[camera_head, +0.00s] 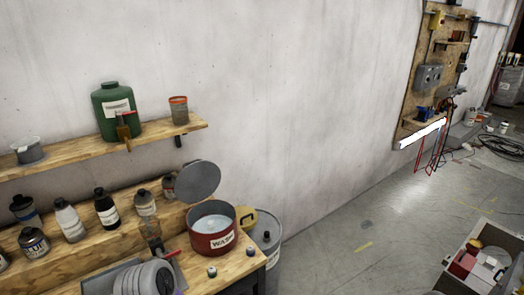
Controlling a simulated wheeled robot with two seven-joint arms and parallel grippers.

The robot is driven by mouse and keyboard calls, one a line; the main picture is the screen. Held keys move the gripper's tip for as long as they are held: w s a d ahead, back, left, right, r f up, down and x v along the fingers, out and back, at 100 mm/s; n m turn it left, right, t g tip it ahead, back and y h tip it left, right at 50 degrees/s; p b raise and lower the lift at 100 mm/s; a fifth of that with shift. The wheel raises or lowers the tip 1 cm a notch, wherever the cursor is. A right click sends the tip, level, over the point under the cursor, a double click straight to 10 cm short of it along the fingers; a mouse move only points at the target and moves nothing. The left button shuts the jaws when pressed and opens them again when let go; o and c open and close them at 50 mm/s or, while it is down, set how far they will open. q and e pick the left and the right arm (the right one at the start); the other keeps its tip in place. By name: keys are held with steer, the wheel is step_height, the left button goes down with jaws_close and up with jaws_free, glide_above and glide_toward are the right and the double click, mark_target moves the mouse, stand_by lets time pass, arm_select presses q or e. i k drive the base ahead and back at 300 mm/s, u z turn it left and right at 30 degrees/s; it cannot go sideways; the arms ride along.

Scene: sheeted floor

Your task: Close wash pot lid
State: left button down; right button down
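The red wash pot (212,237) stands on the wooden bench at the lower middle, with a label reading WASH on its front. Its grey round lid (198,180) is raised and tilted up at the back left of the pot's rim. The pot's mouth is open and pale liquid shows inside.
A grey ribbed object (148,279) lies on the bench left of the pot, and small jars stand near its front. Several bottles (106,209) line the bench step. A shelf (62,155) above holds a green jug (118,110). A metal drum (267,235) stands right of the bench.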

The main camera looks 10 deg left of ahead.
mark_target(199, 178)
steer(key=z, duration=0.65)
steer(key=i, duration=3.25)
steer(key=u, duration=3.85)
steer(key=i, duration=0.5)
steer(key=u, duration=0.05)
